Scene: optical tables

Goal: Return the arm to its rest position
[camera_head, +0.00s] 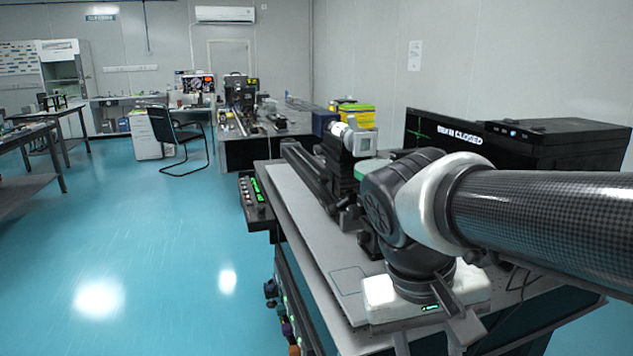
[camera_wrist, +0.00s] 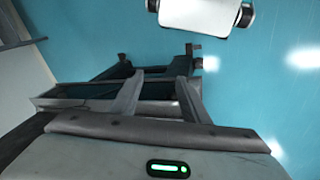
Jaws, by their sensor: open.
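My arm reaches in from the right in the head view, with a dark patterned link, a white joint and a black wrist. My gripper (camera_wrist: 158,72) shows in the wrist view with its two dark fingers apart and nothing visible between them. Blue floor shows beyond the fingers. In the head view, the gripper's pale body with a green light is low in front of the wrist, near the close end of the optical table (camera_head: 300,205).
A long black instrument (camera_head: 312,172) lies along the table. A chair (camera_head: 182,137) stands farther back. The blue floor (camera_head: 150,235) at left is clear.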

